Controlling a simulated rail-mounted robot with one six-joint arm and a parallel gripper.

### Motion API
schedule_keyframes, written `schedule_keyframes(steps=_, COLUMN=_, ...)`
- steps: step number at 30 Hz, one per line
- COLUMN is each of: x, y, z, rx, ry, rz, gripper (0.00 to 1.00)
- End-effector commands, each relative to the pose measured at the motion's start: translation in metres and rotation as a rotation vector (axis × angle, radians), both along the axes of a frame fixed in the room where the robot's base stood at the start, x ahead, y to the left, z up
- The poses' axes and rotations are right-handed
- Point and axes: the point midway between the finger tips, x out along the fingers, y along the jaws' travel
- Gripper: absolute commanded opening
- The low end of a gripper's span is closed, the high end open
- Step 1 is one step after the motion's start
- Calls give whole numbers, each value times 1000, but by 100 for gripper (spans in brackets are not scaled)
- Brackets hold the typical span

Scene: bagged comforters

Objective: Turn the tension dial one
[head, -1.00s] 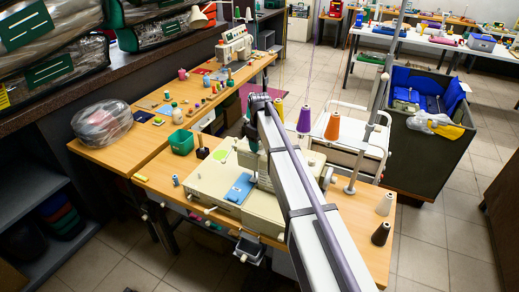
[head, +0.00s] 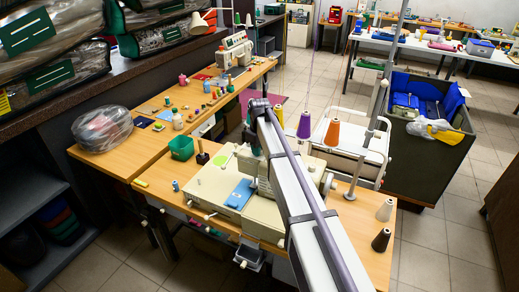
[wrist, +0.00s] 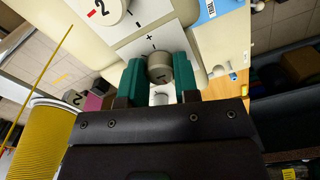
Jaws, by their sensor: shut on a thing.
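The cream sewing machine (head: 213,188) stands on the wooden table in the head view, with a blue panel (head: 240,194) on it. The dial sits on a white plate with plus and minus marks. A larger pale knob (wrist: 108,10) with a red mark and a "2" is above left.
Purple (head: 304,124) and orange (head: 332,132) thread cones stand close beside my arm. A yellow spool (wrist: 38,140) is near the gripper at left in the wrist view. Two more cones stand at the table's right end.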

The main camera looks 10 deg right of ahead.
Motion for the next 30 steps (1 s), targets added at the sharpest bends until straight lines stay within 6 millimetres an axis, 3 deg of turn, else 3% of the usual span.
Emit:
schedule_keyframes(steps=8, x=0, y=0, z=-1, rx=-1, ry=2, rz=-177, gripper=5)
schedule_keyframes(steps=30, x=-1, y=1, z=-1, rx=-2, ry=3, rz=-874, gripper=5)
